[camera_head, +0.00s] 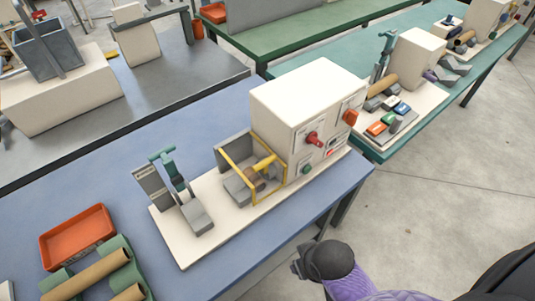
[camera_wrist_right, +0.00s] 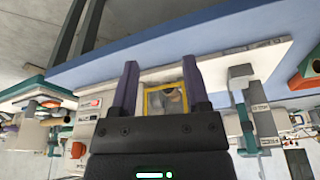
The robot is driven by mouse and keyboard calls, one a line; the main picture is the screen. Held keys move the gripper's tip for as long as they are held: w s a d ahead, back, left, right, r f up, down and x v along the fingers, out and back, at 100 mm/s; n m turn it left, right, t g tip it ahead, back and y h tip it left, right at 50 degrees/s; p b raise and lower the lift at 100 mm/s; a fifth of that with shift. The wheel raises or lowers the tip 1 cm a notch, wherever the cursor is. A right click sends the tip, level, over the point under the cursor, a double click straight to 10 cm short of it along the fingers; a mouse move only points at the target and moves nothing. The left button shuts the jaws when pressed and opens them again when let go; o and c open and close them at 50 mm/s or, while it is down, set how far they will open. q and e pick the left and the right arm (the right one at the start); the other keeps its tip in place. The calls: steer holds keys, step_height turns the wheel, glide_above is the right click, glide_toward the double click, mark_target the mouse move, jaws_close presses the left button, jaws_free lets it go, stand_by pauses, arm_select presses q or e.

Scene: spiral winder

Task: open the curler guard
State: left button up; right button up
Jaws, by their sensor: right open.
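The winding machine (camera_head: 302,115) is a cream box on a cream base plate, with red knobs on its front. The curler guard (camera_head: 254,192) is a yellow frame standing upright in front of the grey curler housing and a tan roll. In the right wrist view the yellow guard frame (camera_wrist_right: 147,103) shows between my fingers, some way beyond them. My right gripper (camera_wrist_right: 160,64) is open and empty, with its two purple fingers apart and not seen touching the guard. In the head view my right arm is low, beside the table's front edge. My left gripper is not in view.
A green and grey lever stand (camera_head: 177,180) is on the base plate left of the guard. A red tray (camera_head: 76,236) and tan tubes (camera_head: 86,275) lie at the front left of the blue table (camera_head: 112,186). Open floor (camera_head: 440,190) lies to the right.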

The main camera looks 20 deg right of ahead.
steer(key=w+r+m+p, duration=0.25)
steer(key=w+r, duration=0.25)
steer(key=r, duration=0.3)
steer(key=m+t+y, duration=0.1)
steer(key=m, duration=1.1)
glide_toward(266, 162)
steer(key=b+x, duration=0.4)
steer(key=x, duration=0.4)
steer(key=shift+f, duration=0.15)
steer(key=shift+w+f+b, duration=0.1)
steer(key=shift+f+b, duration=0.1)
steer(key=shift+b, duration=0.1)
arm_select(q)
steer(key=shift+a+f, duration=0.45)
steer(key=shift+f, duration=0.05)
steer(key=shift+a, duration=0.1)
arm_select(e)
jaws_close()
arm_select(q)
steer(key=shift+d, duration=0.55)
